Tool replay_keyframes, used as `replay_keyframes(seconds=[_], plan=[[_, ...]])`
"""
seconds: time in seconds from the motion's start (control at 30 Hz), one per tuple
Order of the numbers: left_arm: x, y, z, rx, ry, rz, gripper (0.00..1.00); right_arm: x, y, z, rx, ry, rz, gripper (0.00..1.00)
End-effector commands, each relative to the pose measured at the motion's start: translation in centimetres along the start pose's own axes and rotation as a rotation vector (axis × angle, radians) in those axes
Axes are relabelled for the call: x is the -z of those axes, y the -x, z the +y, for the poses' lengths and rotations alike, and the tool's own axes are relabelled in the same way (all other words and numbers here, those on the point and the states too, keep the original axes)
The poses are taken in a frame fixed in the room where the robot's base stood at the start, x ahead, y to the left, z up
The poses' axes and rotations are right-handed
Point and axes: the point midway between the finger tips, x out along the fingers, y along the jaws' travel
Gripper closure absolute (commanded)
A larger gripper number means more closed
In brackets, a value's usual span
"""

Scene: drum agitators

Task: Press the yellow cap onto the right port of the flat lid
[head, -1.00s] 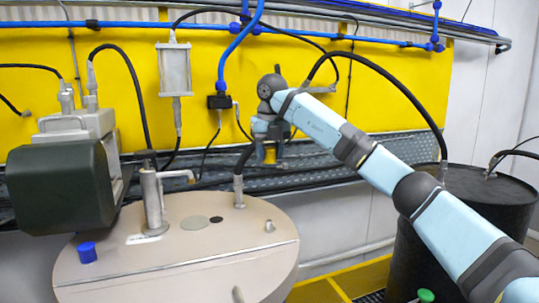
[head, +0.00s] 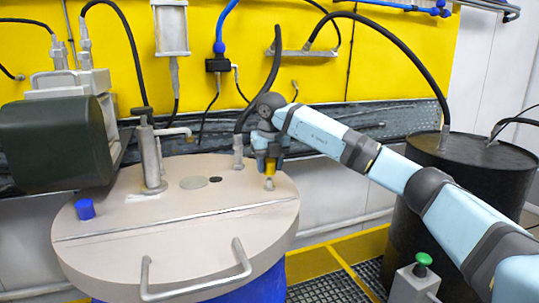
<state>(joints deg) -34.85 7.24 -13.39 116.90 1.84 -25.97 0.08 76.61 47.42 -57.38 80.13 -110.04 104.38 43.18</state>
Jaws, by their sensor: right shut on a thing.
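The flat lid (head: 170,240) is a round, beige drum top with a seam across it. My right gripper (head: 269,162) is shut on the yellow cap (head: 269,168), over the lid's right side. The right port (head: 269,184) is a short metal stub straight below the cap. The cap's lower end meets or nearly meets the top of the port; I cannot tell whether it is seated. The fingers partly hide the cap. My left gripper is not in view.
A blue cap (head: 85,209) sits at the lid's left. A pump pipe (head: 150,160) and a dark motor (head: 55,142) stand at the left. A hose fitting (head: 238,155) rises behind my gripper. A handle (head: 200,288) is in front. A black drum (head: 470,185) stands right.

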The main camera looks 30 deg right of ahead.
Motion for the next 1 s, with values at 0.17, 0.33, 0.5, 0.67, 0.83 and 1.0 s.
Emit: replay_keyframes(seconds=[0.17,0.33,0.5,0.67,0.83,1.0], plan=[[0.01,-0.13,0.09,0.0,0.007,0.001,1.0,0.05,-0.33,-0.01,0.0,0.0,-0.001,0.84],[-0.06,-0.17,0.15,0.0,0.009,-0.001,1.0,0.04,-0.3,-0.02,0.0,0.0,-0.001,0.84],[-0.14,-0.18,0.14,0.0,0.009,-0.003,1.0,0.07,-0.5,-0.03,0.0,0.0,0.0,0.84],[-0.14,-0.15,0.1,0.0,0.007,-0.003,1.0,0.13,-0.91,-0.04,0.0,0.0,0.0,0.84],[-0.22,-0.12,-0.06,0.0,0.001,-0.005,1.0,0.13,-0.98,-0.04,0.0,0.0,0.0,0.84],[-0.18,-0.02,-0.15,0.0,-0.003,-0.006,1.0,0.14,-0.97,-0.03,0.0,0.0,0.0,0.84]])
